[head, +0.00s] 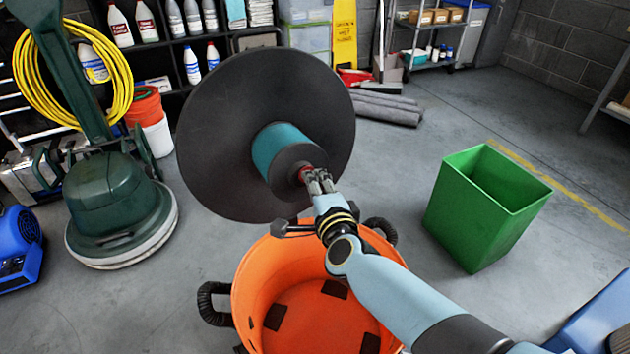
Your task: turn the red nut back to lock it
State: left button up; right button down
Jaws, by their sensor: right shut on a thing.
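The red nut (302,172) sits at the centre of the small dark disc (283,163) at the end of a teal hub (270,142). The hub stands out from a large black round disc (225,100). My right gripper (312,179) is shut on the red nut, and its fingers hide part of it. My right arm reaches in from the lower right. My left gripper is not in view.
An orange tub (262,262) with black handles stands below the disc, under my right arm. A green bin (463,225) stands on the right. A green floor machine (112,195) is at the left. The floor between disc and green bin is clear.

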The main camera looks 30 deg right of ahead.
jog(key=shift+m+p, duration=0.3)
jog(key=shift+m, duration=0.7)
jog(key=c, duration=1.1)
grip_release()
jog(key=shift+c, duration=0.2)
jog(key=shift+s, duration=0.1)
jog(key=v, duration=0.7)
jog(key=shift+s+r, duration=0.15)
